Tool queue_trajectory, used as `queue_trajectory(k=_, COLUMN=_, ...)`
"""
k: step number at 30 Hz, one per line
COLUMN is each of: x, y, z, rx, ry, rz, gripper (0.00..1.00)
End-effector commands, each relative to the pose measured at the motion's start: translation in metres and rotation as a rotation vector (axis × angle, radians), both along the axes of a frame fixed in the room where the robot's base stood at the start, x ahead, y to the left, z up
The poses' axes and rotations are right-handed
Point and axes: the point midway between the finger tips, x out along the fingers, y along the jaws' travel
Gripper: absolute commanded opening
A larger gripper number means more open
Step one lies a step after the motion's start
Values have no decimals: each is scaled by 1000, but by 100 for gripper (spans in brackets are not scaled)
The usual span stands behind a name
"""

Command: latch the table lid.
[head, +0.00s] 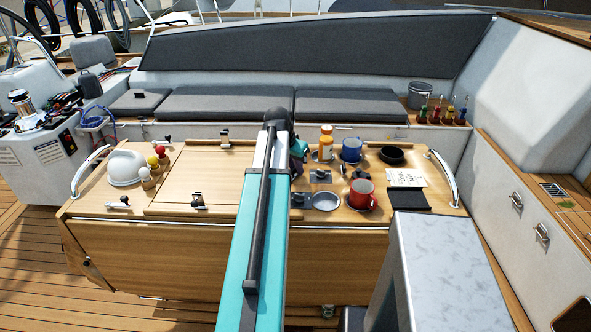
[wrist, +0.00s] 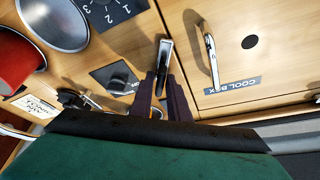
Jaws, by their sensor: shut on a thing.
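The table lid (head: 206,173) is a wooden panel lying flat in the table top in the head view, with small metal latches at its far edge (head: 225,139) and near edge (head: 198,201). In the wrist view, a wooden panel marked COOL BOX (wrist: 262,55) lies flat, with a metal handle (wrist: 211,58) on it. My gripper (wrist: 163,80) is beside that panel's edge, its dark fingers shut around a metal latch lever (wrist: 165,54). The lever's lower part is hidden between the fingers. In the head view my arm hides the fingertips.
Right of my arm on the table (head: 112,205) are a red mug (head: 362,196), a blue mug (head: 351,150), an orange-capped bottle (head: 326,143), a metal bowl (head: 326,201) and a knob plate (head: 321,177).

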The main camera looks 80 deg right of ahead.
Motion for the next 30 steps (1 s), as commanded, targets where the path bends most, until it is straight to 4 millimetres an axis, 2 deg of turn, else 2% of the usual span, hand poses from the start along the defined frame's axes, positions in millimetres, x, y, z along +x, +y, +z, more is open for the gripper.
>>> queue_trajectory(k=30, x=0, y=-3, z=-1, rx=-2, ry=1, rz=-873, gripper=0)
